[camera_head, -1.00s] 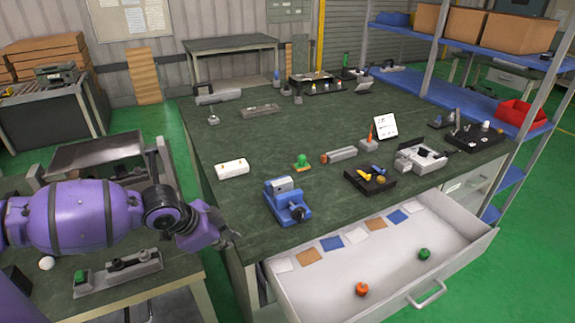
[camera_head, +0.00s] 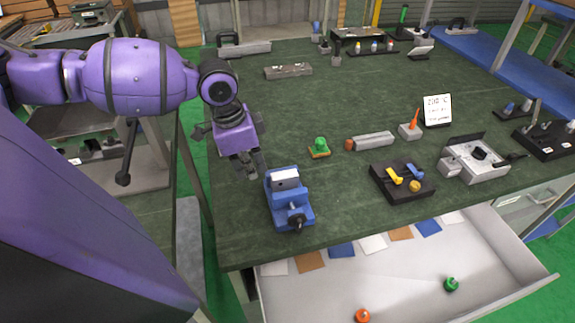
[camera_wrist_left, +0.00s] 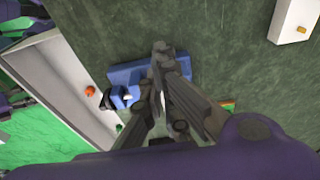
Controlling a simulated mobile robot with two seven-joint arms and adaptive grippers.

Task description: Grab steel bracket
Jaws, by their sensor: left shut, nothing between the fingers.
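I cannot tell for sure which thing is the steel bracket. A flat grey metal bar (camera_head: 288,70) lies at the back of the green table. A pale grey metal piece (camera_head: 286,179) sits in the top of the blue vise (camera_head: 290,211) at the front left edge. My left gripper (camera_head: 253,172) is just left of the vise, pointing down, shut and empty. In the left wrist view the closed fingers (camera_wrist_left: 164,50) cover part of the blue vise (camera_wrist_left: 127,78). My right gripper is not in view.
A green button (camera_head: 320,147), a black tray (camera_head: 402,184) and a grey box (camera_head: 474,159) stand right of the vise. The table's middle is clear.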

